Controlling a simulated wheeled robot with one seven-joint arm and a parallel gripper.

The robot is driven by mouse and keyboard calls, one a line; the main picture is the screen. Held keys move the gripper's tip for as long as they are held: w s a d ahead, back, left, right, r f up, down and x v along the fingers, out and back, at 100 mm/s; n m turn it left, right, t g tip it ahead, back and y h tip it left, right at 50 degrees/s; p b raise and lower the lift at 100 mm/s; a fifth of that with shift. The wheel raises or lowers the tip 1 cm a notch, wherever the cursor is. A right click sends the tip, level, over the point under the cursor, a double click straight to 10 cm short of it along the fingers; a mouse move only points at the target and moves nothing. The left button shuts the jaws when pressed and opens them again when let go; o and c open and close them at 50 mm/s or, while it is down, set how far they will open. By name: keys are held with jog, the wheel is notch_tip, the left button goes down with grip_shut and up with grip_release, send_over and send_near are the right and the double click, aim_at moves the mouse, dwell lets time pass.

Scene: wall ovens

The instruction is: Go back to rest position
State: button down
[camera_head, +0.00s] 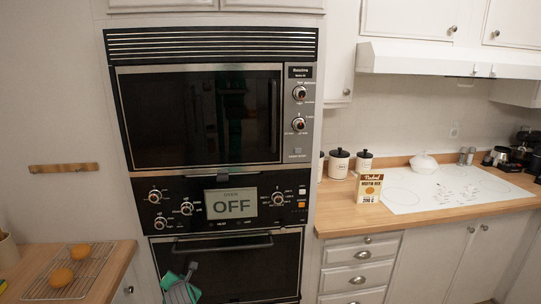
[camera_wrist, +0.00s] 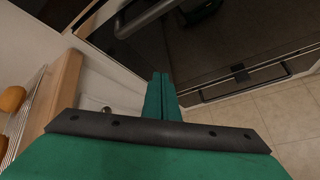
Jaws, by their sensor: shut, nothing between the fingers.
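My gripper (camera_head: 180,287) shows at the bottom of the head view, in front of the lower oven, with green and grey parts. In the wrist view its green fingers (camera_wrist: 163,98) are together and hold nothing. The lower oven (camera_head: 232,265) has its door shut, with a horizontal handle (camera_head: 222,244) above my gripper. In the wrist view the same handle (camera_wrist: 145,18) is at the top, apart from the fingers.
The upper oven (camera_head: 205,115) is shut. A left counter (camera_head: 118,270) carries a wire rack (camera_head: 85,277) with two round orange-brown items. The right counter (camera_head: 340,219) holds a mix box (camera_head: 368,188), canisters and a white cooktop (camera_head: 448,190). Tiled floor (camera_wrist: 295,115) is clear at right.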

jog(key=s+d+f+m, duration=0.3)
jog(key=s+f+m, duration=0.15)
jog(key=s, duration=0.25)
jog(key=s+d+f+m+t, duration=0.1)
jog(key=s+d+f+m, duration=0.2)
jog(key=s+f, duration=0.4)
jog(key=s+d+f+m, duration=0.3)
jog(key=s+f+m, duration=0.1)
jog(key=s, duration=0.4)
jog(key=s+d+m+t+h, duration=0.1)
jog(key=s+d+m, duration=0.45)
jog(key=s, duration=0.35)
jog(key=s+d+m+t, duration=0.1)
jog(key=s+d+m, duration=0.4)
jog(key=s, duration=0.5)
jog(key=s+d+r+m+t+h, duration=0.1)
jog(key=s+d+r+m, duration=0.3)
jog(key=s+d+r, duration=0.2)
jog(key=s+d+r+m+h, duration=0.2)
jog(key=s+d+r+m, duration=0.3)
jog(key=s+r, duration=0.5)
jog(key=s+d, duration=0.2)
jog(key=s, duration=0.3)
jog(key=shift+d+r+t, duration=0.15)
jog(key=shift+r+t, duration=0.05)
jog(key=shift+t, duration=0.2)
